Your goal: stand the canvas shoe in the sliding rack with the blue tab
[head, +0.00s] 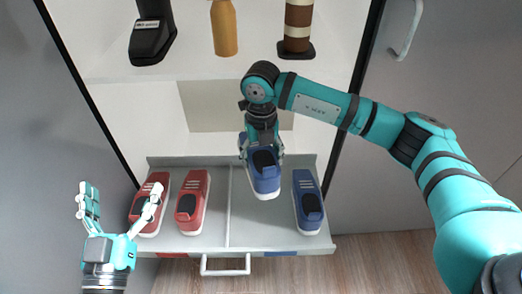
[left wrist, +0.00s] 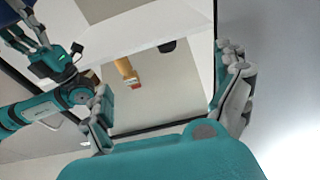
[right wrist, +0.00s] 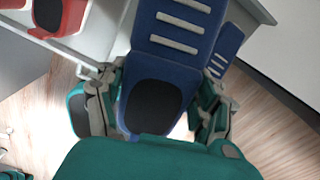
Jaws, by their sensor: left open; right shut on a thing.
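A blue canvas shoe (head: 264,180) with pale straps and a dark opening hangs from my right gripper (head: 262,148), toe toward the front. It fills the middle of the right wrist view (right wrist: 165,55), between the fingers. It appears above the pulled-out sliding rack (head: 219,240), right of the divider; I cannot tell whether it touches the floor of the rack. The blue tab (head: 280,253) is on the rack's front edge, right of the handle. Another blue shoe (head: 308,202) stands in that right compartment. My left gripper (head: 118,207) is open and empty at the left.
Two red shoes (head: 192,200) (head: 150,204) stand in the left compartment, with a red tab (head: 172,255) in front. A thin divider (head: 229,205) splits the rack. A white handle (head: 225,270) sticks out in front. A shelf above holds a bottle (head: 224,28) and other items.

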